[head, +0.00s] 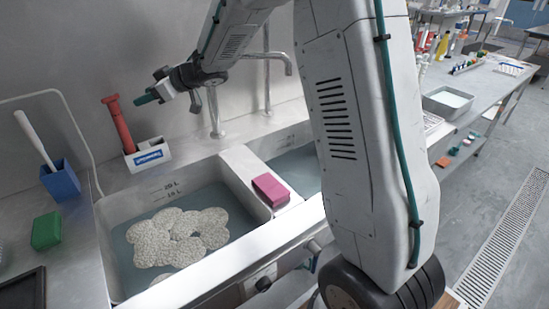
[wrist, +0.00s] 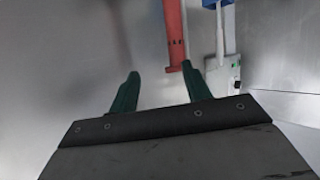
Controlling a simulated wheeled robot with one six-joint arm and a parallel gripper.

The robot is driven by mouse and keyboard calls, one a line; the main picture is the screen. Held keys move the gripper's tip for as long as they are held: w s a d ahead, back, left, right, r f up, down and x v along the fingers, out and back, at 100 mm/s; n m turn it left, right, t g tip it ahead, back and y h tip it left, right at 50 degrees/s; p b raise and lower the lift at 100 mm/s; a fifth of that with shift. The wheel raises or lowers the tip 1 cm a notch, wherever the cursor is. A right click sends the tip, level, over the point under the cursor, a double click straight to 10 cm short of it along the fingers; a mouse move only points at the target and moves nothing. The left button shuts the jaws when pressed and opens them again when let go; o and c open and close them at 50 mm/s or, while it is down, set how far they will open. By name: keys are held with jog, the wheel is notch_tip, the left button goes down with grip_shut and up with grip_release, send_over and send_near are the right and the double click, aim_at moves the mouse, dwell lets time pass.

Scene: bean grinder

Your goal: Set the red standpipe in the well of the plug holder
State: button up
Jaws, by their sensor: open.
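The red standpipe (head: 120,126) stands nearly upright at the back of the sink deck, with a wider collar at its top. Its lower end goes down behind the front wall of the white plug holder (head: 135,162), at the holder's left part. I cannot tell how deep it sits or whether it is seated in the well. My gripper (head: 147,98) is open and empty, to the right of the standpipe's top and apart from it. In the wrist view, my green fingers (wrist: 160,82) are spread, and the red standpipe (wrist: 175,38) shows beyond the right fingertip.
A blue holder (head: 60,182) with a white-handled brush and a green block (head: 46,231) stand at left. The sink basin (head: 122,275) holds water and pale round lumps. A magenta sponge (head: 270,189) lies on the divider. A faucet (head: 212,110) rises right of the plug holder.

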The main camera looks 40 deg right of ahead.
jog(key=s+d+r+m+t+h, duration=0.3)
jog(key=d+r+h, duration=0.2)
jog(key=d+r, duration=0.15)
jog(key=s+d+r+m+g+h, duration=0.1)
jog(key=s+d+m+h, duration=0.25)
jog(key=s, duration=0.25)
jog(key=s+d+r+m+h, duration=0.1)
jog(key=s+d+m+h, duration=0.1)
jog(key=s+d+h, duration=0.3)
jog(key=s+a+f+g+y, duration=0.1)
jog(key=s+f+g, duration=0.1)
jog(key=s, duration=0.9)
jog(key=s+a+f+m+g+y, duration=0.1)
jog(key=s+g, duration=0.4)
jog(key=s, duration=0.7)
jog(key=s+a+f+g+y, duration=0.2)
jog(key=s+f, duration=0.3)
jog(key=s, duration=0.7)
jog(key=shift+a+f+g, duration=0.15)
jog(key=shift+a+g, duration=0.35)
jog(key=shift+g, duration=0.2)
